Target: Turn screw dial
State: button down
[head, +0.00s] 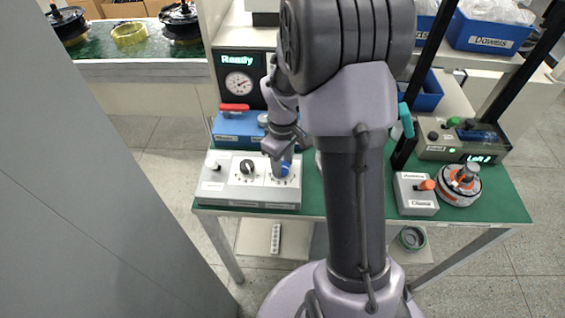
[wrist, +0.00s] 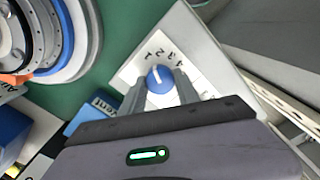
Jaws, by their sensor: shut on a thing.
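The blue screw dial (wrist: 160,76) sits on a white numbered plate on a light grey control box (head: 240,193). In the wrist view, a white pointer line on the dial points up and slightly left toward the printed numbers. My gripper (wrist: 160,90) has one finger on each side of the dial and is shut on it. In the head view, my gripper (head: 279,158) comes down on the right part of the box, and the blue dial (head: 284,169) shows only partly beside it.
A black knob (head: 247,166) and a small lever (head: 215,165) share the box. Behind it stand a blue unit with a red handle (head: 235,107) and a screen reading "Ready" (head: 238,60). A clamp box (head: 416,194) and a round motor part (head: 460,184) stand at right.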

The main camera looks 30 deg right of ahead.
aim_at(283, 166)
jog(key=m, duration=0.5)
jog(key=shift+m, duration=0.3)
jog(key=m+b, duration=0.1)
jog(key=m, duration=0.4)
jog(key=m+b, duration=0.1)
jog(key=m, duration=0.4)
jog(key=shift+m, duration=0.4)
jog(key=m+b, duration=0.1)
jog(key=m, duration=0.4)
jog(key=shift+m+b, duration=0.3)
jog(key=c, duration=0.9)
grip_release()
jog(key=shift+r, duration=0.1)
notch_tip(283, 166, up, 17)
jog(key=p, duration=0.6)
jog(key=shift+r+p, duration=0.15)
jog(key=shift+p, duration=0.25)
